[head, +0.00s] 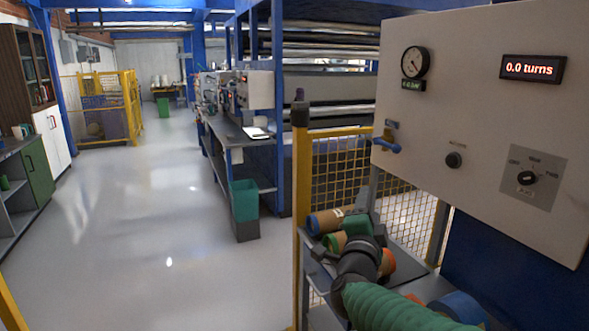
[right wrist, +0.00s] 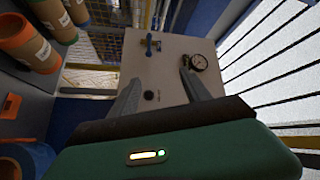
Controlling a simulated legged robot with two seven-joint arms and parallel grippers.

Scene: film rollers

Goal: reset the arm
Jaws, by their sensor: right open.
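My right arm, in a green ribbed sleeve, comes in from the bottom right of the head view. Its gripper (head: 370,210) is over the roller shelf, below and left of the control panel (head: 460,110). In the right wrist view the two grey fingers of this gripper (right wrist: 162,88) stand apart with nothing between them. The panel (right wrist: 170,60) shows beyond them, with a gap. My left gripper is in neither view.
Rollers lie on the shelf by my right arm: a brown one (head: 325,221), an orange one (head: 388,263) and a blue one (head: 460,306). A yellow mesh fence (head: 340,165) stands behind. A green bin (head: 244,205) stands left; the aisle floor (head: 140,230) is clear.

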